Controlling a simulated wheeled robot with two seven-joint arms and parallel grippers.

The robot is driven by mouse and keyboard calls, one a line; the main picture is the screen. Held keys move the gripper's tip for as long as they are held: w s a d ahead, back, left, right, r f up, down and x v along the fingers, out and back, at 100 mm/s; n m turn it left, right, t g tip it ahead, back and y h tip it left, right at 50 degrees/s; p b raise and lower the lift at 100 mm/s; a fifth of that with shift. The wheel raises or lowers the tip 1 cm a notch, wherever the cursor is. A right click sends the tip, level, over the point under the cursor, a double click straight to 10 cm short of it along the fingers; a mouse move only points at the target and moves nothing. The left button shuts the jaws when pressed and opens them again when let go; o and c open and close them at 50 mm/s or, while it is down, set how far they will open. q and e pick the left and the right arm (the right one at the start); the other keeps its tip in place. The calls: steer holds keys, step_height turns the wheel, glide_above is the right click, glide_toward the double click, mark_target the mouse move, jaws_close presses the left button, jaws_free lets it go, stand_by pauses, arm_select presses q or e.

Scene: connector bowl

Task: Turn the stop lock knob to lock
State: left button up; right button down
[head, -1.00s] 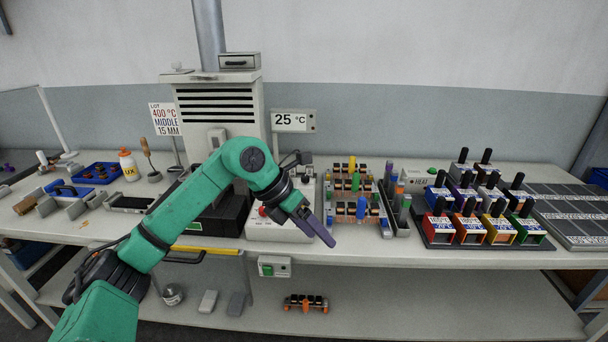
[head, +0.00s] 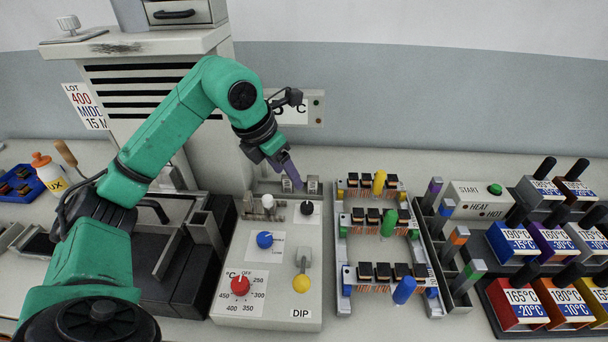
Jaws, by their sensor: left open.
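The control box (head: 280,275) stands in the middle of the bench. It carries a blue knob (head: 265,239) on a white label too small to read, a red temperature dial (head: 240,286), a black knob (head: 306,208), a white knob (head: 267,201) and a yellow-ball lever (head: 301,283) by the DIP label. I cannot tell by lettering which one is the stop lock knob. My left gripper (head: 292,178), with purple fingers, is open, over the back of the box near small grey blocks (head: 300,186). It appears apart from the knobs. My right gripper is not in view.
The tall vented furnace (head: 150,95) stands behind my left arm.

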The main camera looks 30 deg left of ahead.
arm_select(q)
steer(key=p, duration=0.1)
glide_toward(307, 205)
steer(key=p+x, duration=0.1)
steer(key=x, duration=0.7)
steer(key=shift+w+f, duration=0.1)
steer(key=shift+d+f, duration=0.1)
steer(key=shift+f, duration=0.15)
steer(key=shift+c, duration=1)
jaws_close()
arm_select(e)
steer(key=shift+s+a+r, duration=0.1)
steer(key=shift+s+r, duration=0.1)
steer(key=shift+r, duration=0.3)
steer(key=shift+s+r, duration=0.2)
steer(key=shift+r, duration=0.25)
